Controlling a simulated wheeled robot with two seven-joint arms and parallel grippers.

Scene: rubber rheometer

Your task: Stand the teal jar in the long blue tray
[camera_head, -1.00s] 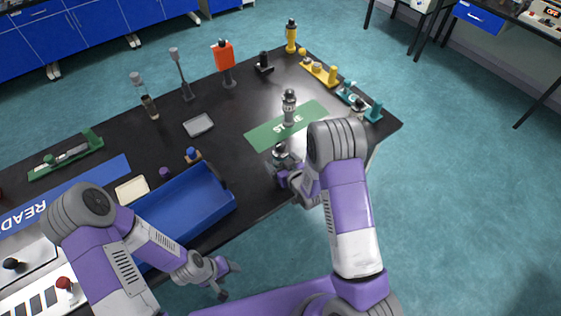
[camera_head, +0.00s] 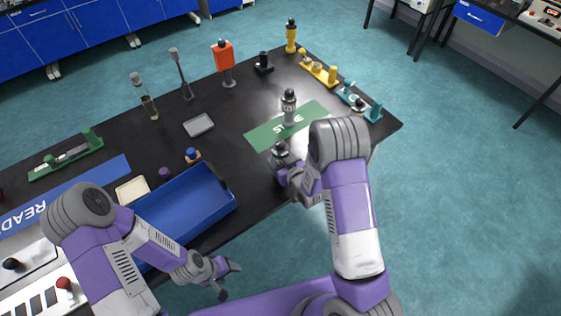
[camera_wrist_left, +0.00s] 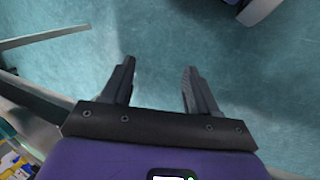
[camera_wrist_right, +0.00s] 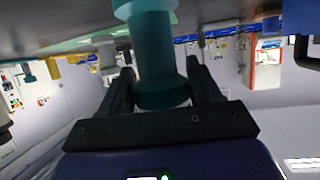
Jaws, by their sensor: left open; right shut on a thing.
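The teal jar (camera_wrist_right: 153,50) fills the middle of the right wrist view, between the fingers of my right gripper (camera_wrist_right: 160,78). My right gripper is shut on it. In the head view the jar (camera_head: 281,150) shows small and dark-topped near the table's front edge, partly hidden by my right gripper (camera_head: 287,168). I cannot tell whether its base touches the table. The long blue tray (camera_head: 228,207) lies to the left of the jar, at the front edge. My left gripper (camera_head: 222,278) is open and empty in front of the table; its spread fingers show in the left wrist view (camera_wrist_left: 158,85).
A small blue-capped bottle (camera_head: 192,155) and a purple cap (camera_head: 165,173) stand just behind the tray. A shallow grey dish (camera_head: 198,125) lies farther back.

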